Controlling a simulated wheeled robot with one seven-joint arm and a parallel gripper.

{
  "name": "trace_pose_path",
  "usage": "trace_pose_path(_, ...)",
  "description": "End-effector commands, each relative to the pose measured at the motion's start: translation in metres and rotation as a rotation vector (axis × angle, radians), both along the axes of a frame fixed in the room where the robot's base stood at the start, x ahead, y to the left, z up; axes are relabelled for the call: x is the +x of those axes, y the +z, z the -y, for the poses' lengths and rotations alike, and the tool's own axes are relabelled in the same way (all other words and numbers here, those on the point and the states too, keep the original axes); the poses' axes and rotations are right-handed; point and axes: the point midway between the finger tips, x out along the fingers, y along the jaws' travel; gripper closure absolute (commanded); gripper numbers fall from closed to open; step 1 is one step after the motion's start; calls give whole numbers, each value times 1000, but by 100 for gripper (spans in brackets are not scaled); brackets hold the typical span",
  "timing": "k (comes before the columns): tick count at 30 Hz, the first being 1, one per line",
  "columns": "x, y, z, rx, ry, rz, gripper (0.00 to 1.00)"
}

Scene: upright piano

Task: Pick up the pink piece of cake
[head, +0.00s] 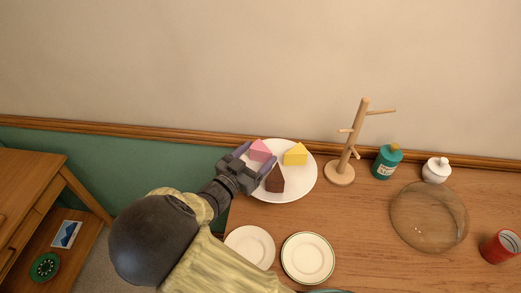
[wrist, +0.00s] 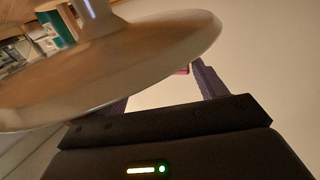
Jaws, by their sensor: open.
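The pink piece of cake (head: 260,149) is on the left part of a white cake stand (head: 303,182) at the back of the wooden top. My gripper (head: 256,158) is open at the stand's left edge, with its purple fingers on either side of the pink piece. I cannot tell whether they touch it. In the wrist view the stand's plate (wrist: 150,62) and stem fill much of the picture and hide part of the fingers. Only a small pink sliver (wrist: 183,71) shows there, beside one finger.
A brown piece (head: 275,180) is close to the near finger, and a yellow piece (head: 296,154) is right of the pink one. Two small plates (head: 308,258) (head: 250,246) lie in front. A wooden mug tree (head: 340,174), teal jar (head: 386,162) and glass dome (head: 428,217) stand right.

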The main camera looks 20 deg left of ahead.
Motion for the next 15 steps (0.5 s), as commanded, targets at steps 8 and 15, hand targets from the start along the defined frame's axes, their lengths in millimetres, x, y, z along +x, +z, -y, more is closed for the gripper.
trace_pose_path(8, 1, 0, 0, 0, 2, 0, 29)
trace_pose_path(15, 20, 3, 3, -2, 0, 2, 29)
